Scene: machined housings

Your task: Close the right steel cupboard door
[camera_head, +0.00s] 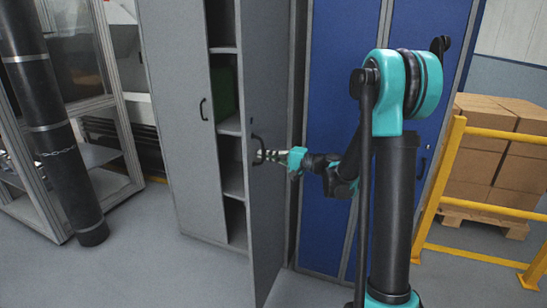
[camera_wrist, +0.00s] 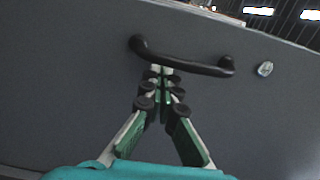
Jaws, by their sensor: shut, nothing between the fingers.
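The grey steel cupboard (camera_head: 178,90) stands in the middle of the head view, with shelves showing in a narrow gap. Its left door is shut. Its right door (camera_head: 266,215) stands open, swung out toward me. My gripper (camera_head: 259,157) is at the black handle of that door, on the door's outer face. In the wrist view my gripper (camera_wrist: 162,72) is shut and empty. Its fingertips are at the lower edge of the black bar handle (camera_wrist: 185,64), left of its middle; I cannot tell whether they touch. A small round lock (camera_wrist: 265,69) sits right of the handle.
Blue lockers (camera_head: 332,120) stand right of the cupboard. A yellow rail (camera_head: 450,170) fences stacked cardboard boxes (camera_head: 492,150) on a pallet at the right. A dark upright pipe (camera_head: 50,120) and a framed glass cabinet (camera_head: 122,110) are at the left. The grey floor before the cupboard is clear.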

